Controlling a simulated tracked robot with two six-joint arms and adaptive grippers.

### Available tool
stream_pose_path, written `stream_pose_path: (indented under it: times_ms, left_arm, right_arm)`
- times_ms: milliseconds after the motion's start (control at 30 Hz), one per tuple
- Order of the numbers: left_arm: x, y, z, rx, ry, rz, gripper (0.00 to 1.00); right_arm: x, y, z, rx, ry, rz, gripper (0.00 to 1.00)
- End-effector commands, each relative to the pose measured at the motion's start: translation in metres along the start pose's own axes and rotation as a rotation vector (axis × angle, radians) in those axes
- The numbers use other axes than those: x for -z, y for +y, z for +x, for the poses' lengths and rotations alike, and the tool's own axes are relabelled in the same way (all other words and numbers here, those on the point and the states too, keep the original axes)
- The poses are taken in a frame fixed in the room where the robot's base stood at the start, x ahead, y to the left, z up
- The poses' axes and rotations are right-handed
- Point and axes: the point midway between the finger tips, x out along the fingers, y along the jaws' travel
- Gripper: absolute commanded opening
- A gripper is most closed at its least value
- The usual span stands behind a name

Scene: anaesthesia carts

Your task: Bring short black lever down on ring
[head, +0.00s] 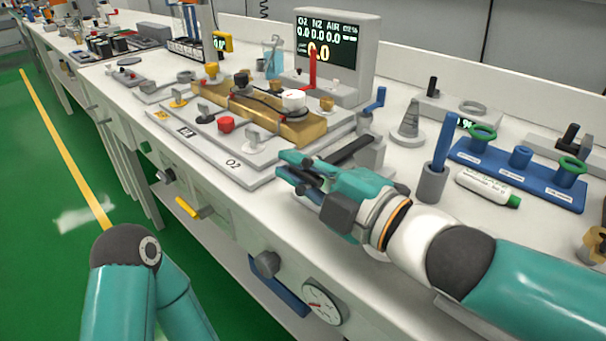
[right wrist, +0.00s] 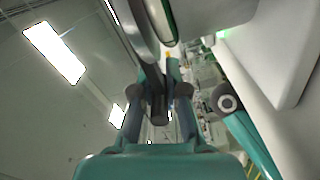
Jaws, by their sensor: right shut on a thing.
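My right gripper (head: 300,172) is at the front edge of the cart, beside the grey anaesthesia plate. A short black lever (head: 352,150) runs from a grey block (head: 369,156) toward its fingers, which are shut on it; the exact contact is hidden. In the right wrist view a dark bar (right wrist: 158,106) shows between the fingers. Any ring directly under the lever is hidden by the gripper.
A brass manifold (head: 290,128) with knobs stands left of the gripper. A blue-handled lever (head: 375,100), a grey cone (head: 409,122), a blue rod in a grey cup (head: 432,183) and a blue rack (head: 520,178) stand behind and right. A gauge (head: 321,302) is on the cart front.

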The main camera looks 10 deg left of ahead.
Motion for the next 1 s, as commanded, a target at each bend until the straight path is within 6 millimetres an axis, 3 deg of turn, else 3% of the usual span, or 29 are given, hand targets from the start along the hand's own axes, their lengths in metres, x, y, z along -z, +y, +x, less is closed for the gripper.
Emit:
stream_pose_path:
  times_ms: [567, 600, 733, 1000]
  left_arm:
    - [0.0001, -0.0026, 0.0073, 0.000, 0.000, 0.000, 0.40]
    - [0.0001, -0.0026, 0.0073, 0.000, 0.000, 0.000, 0.40]
    - [0.0001, -0.0027, 0.0074, 0.000, 0.000, 0.000, 0.40]
    - [0.0001, -0.0026, 0.0072, 0.000, 0.000, 0.000, 0.40]
  right_arm:
    - [0.0003, -0.0097, 0.0011, 0.009, 0.005, 0.003, 0.00]
    - [0.0002, -0.0100, 0.0011, 0.009, 0.005, 0.003, 0.17]
    - [-0.0004, -0.0098, 0.0009, 0.009, 0.003, 0.004, 0.39]
    - [-0.0013, -0.0072, 0.0003, 0.004, 0.001, 0.004, 0.39]
